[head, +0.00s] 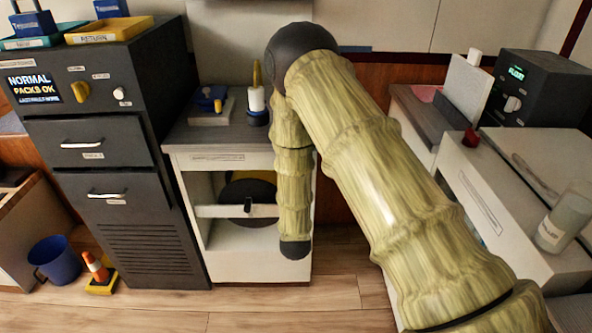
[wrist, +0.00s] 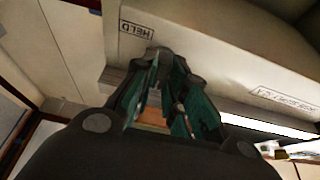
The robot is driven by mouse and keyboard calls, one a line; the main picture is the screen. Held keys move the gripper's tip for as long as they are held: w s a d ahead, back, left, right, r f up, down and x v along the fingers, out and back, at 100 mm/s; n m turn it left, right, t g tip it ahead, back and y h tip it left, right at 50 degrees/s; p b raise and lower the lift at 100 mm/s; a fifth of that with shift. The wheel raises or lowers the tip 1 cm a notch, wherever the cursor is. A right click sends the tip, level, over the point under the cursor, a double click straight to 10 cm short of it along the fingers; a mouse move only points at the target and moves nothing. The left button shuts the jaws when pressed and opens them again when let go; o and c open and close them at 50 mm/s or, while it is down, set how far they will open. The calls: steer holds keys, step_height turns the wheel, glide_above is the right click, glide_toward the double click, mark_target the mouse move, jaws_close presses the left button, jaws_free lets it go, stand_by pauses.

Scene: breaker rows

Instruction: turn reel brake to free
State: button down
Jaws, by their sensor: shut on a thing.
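My gripper (wrist: 169,64) shows in the wrist view, its teal fingers close together against a pale panel edge. It is shut on the reel brake's handle, which is mostly hidden between the fingers. A HELD label (wrist: 136,31) is on the panel just left of the fingertips. In the head view my arm hides the gripper and the brake handle. The white cabinet (head: 240,262) there has an open front with a dark and yellow reel (head: 262,188) inside. A white bar (head: 222,211) with a small black upright piece (head: 248,205) crosses the opening.
A dark drawer unit (head: 140,215) stands close on the left. A bottle (head: 256,98) stands on the cabinet top. A white counter (head: 490,190) is at right. Floor in front is clear.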

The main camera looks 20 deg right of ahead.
steer(key=shift+s+f, duration=0.1)
steer(key=shift+f, duration=0.15)
steer(key=c, duration=1.4)
jaws_free()
steer(key=shift+d, duration=0.1)
steer(key=shift+c, duration=0.2)
steer(key=shift+r, duration=0.1)
steer(key=v, duration=0.7)
steer(key=shift+s, duration=0.2)
